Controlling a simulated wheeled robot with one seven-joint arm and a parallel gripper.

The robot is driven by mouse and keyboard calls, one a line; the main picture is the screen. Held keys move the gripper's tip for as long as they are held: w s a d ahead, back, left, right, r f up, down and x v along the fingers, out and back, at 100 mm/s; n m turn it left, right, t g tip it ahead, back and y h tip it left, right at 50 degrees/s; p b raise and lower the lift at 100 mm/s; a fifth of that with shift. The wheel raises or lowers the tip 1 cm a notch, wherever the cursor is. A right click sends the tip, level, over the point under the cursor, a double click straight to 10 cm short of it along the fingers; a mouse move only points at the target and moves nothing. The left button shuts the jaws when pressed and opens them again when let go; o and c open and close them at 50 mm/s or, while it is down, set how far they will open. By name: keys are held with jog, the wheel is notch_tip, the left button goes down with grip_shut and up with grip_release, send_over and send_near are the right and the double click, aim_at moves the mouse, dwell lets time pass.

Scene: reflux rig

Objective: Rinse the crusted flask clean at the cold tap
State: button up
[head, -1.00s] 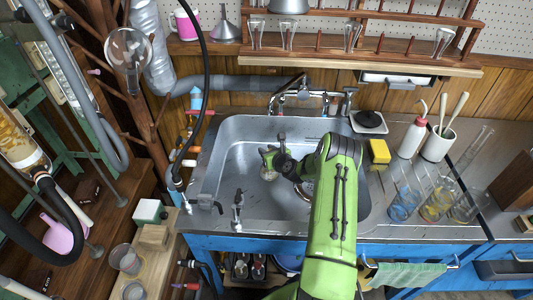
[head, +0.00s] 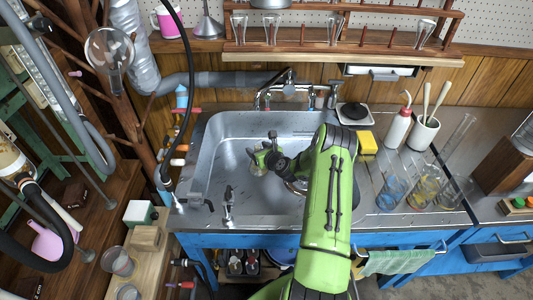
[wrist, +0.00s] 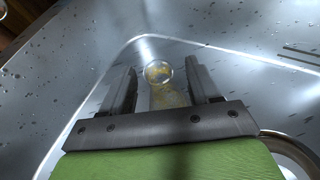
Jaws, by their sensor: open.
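The crusted flask (wrist: 168,96) shows in the wrist view as clear glass with a yellow-brown crust and a round rim facing the camera. My gripper (wrist: 164,78) is open, with one finger on each side of the flask; I cannot tell whether they touch it. In the head view my gripper (head: 264,157) is low inside the steel sink (head: 228,130), left of my green forearm, and the flask is hardly distinguishable there. The chrome tap (head: 290,89) stands at the sink's back edge. I cannot tell which handle is cold or see any water running.
A yellow sponge (head: 367,142), a white bottle (head: 397,128) and several glass vessels (head: 425,190) stand right of the sink. A black hose (head: 187,100) hangs at its left. A glassware shelf (head: 345,51) overhangs the back. Much of the sink floor is bare.

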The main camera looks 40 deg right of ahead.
jog(key=p+v, duration=0.2)
jog(key=v, duration=1.1)
jog(key=shift+s, duration=0.2)
jog(key=shift+r, duration=0.15)
